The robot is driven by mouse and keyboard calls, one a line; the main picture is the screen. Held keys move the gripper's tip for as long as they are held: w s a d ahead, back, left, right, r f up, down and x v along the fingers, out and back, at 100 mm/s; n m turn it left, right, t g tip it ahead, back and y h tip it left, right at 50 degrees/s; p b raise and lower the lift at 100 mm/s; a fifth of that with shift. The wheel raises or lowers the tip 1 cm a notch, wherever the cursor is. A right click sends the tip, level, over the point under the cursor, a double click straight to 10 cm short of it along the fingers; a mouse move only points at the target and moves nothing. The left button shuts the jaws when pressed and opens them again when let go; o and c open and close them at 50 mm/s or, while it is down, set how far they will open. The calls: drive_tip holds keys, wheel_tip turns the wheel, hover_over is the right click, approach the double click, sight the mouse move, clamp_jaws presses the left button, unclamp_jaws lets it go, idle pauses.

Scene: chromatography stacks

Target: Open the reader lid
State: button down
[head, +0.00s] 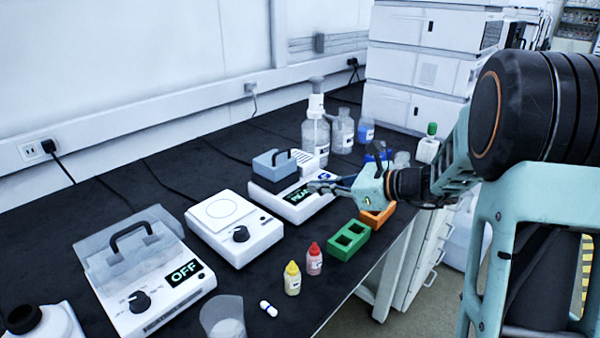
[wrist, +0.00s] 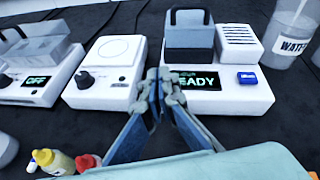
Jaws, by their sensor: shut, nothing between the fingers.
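A white device (head: 298,204) with a lit display reading READY stands mid-bench; it also shows in the wrist view (wrist: 222,100). It bears a grey-blue lid (head: 272,167) with a dark handle, which looks down; the lid also shows in the wrist view (wrist: 190,38). A blue button (wrist: 247,78) sits right of the display. I see no label naming the reader. My gripper (head: 318,186) is shut and empty, in front of the READY device; its fingertips (wrist: 160,76) overlap the display's left end in the wrist view. Whether they touch the device I cannot tell.
Left stand a white plate device with a knob (head: 236,229) and a device reading OFF (head: 150,294) with a clear lid. Yellow (head: 292,280) and red (head: 314,260) bottles and a green block (head: 349,239) are near the front edge. Bottles (head: 316,138) stand behind.

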drive_tip(key=w+d+r+m+t+b, duration=0.1)
drive_tip(key=w+d+m+t, duration=0.2)
drive_tip(key=d+m, duration=0.1)
drive_tip(key=b, duration=0.2)
approach(288, 165)
drive_tip(key=x, duration=0.4)
drive_tip(key=shift+w+a, duration=0.15)
drive_tip(key=shift+w, duration=0.1)
drive_tip(key=shift+w+a+r, duration=0.65)
drive_tip(key=shift+a+r, duration=0.1)
drive_tip(key=shift+r, duration=0.05)
drive_tip(key=shift+w+a+r, duration=0.35)
drive_tip(key=shift+a+r, duration=0.05)
drive_tip(key=shift+a+r+g+p, duration=0.1)
drive_tip(key=shift+r+g+p, duration=0.25)
drive_tip(key=shift+p, duration=0.65)
